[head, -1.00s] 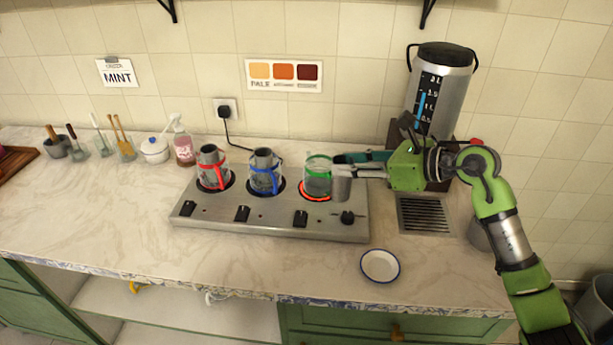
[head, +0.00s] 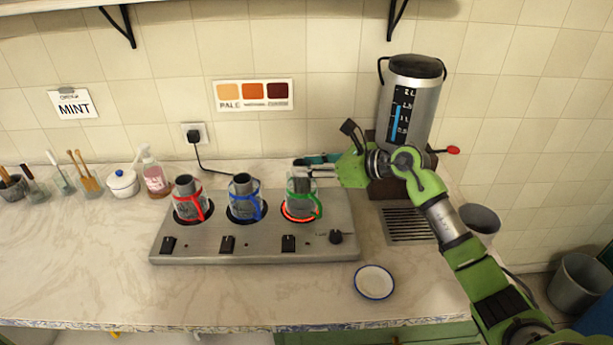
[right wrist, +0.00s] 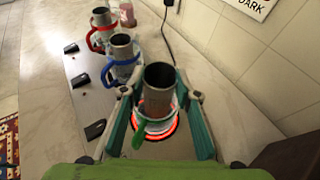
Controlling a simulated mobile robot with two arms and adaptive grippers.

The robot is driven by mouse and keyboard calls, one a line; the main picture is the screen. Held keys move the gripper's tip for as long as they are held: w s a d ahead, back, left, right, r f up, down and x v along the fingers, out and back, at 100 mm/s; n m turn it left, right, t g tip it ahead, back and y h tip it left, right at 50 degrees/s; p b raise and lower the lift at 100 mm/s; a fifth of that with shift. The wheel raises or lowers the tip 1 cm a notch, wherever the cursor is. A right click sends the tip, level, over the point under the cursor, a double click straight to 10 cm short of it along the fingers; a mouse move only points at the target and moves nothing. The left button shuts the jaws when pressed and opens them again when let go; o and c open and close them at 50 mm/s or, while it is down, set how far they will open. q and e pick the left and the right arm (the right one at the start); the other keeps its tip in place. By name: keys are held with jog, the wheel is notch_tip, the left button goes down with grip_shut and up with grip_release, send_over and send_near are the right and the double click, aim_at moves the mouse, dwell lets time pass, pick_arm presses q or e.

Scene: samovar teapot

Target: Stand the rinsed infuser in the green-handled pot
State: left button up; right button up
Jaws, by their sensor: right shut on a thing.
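The green-handled pot (head: 303,208) is clear glass and stands on the red-glowing right burner of the hot plate. The infuser (right wrist: 160,92) is a grey metal cylinder with an open dark top. My right gripper (head: 303,170) reaches in from the right and is shut on the infuser, one finger on each side in the right wrist view (right wrist: 160,100). The infuser is upright over the pot, its lower part seemingly inside the glass. Whether it touches the bottom I cannot tell. The pot's green handle (right wrist: 139,133) shows below it. My left gripper is not in view.
Red-handled (head: 190,205) and blue-handled (head: 244,205) pots, each with a grey cylinder, stand left on the hot plate (head: 260,248). A tall metal urn (head: 412,105) stands behind my right arm. A white blue-rimmed dish (head: 374,282) lies in front. The left counter front is clear.

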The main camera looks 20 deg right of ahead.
aim_at(302, 180)
jog(key=f, duration=0.2)
jog(key=shift+w+a+f, duration=0.15)
jog(key=shift+a+f, duration=0.15)
jog(key=shift+f, duration=0.4)
jog(key=shift+d, duration=0.15)
jog(key=shift+f, duration=0.35)
jog(key=o, duration=1.2)
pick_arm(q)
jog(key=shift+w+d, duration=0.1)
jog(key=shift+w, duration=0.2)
pick_arm(e)
jog(key=shift+r, duration=0.1)
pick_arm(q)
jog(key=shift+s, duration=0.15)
